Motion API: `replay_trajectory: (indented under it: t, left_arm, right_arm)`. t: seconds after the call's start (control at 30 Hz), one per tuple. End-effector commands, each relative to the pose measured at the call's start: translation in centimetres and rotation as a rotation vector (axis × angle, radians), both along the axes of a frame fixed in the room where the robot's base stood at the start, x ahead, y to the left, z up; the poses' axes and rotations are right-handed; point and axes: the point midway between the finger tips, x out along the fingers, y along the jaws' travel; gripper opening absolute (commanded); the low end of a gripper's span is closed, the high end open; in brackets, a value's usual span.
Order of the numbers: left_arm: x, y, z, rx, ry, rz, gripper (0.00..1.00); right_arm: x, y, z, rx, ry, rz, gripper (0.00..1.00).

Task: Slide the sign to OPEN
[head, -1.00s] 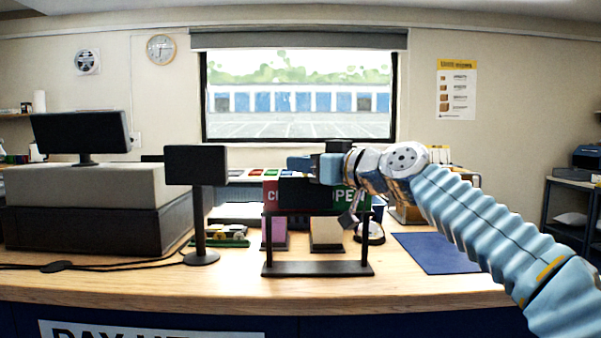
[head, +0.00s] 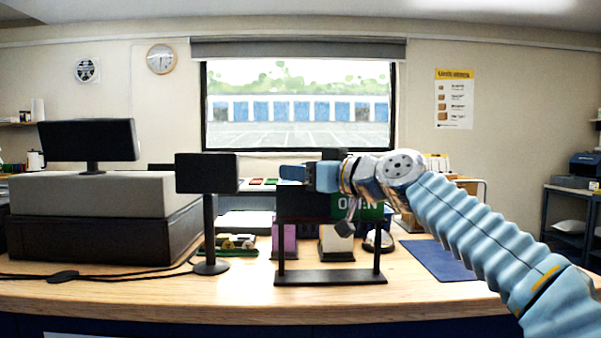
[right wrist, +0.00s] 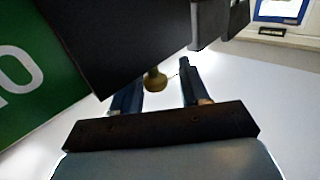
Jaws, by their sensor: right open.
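The sign stands on a black frame (head: 330,281) on the counter. Its green OPEN panel (head: 371,212) shows on the right half, partly behind my right gripper and arm. A black slider cover (head: 304,203) sits over the left half, and no red lettering shows. My right gripper (head: 291,172) is at the cover's upper edge, pointing left. In the right wrist view its two fingers (right wrist: 158,88) are apart with nothing clearly between them. The black cover (right wrist: 115,35) and green panel (right wrist: 30,85) lie just beyond; I cannot tell whether they touch. My left gripper is not in view.
A black display on a post (head: 207,175) stands left of the sign, with a register (head: 105,215) farther left. A green tray (head: 236,246) sits between. A blue mat (head: 440,262) lies right, under my arm.

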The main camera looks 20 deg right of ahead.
Motion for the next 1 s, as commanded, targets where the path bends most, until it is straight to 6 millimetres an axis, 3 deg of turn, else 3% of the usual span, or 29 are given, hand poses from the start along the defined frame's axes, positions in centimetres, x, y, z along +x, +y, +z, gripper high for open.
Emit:
replay_trajectory:
  t: [0.17,0.4,0.6,1.0]
  left_arm:
    - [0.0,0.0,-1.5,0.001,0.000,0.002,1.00]
    - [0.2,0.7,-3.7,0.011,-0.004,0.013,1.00]
    - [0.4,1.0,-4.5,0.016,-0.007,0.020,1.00]
    - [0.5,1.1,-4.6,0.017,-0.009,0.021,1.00]
  right_arm:
    - [-2.2,-1.3,-0.4,-0.001,-0.003,-0.003,0.45]
    - [-7.4,-4.1,-0.4,0.000,-0.004,-0.003,0.45]
    - [-10.6,-5.8,-0.2,0.000,-0.001,0.000,0.45]
    - [-11.9,-6.5,0.0,0.000,0.000,0.001,0.45]
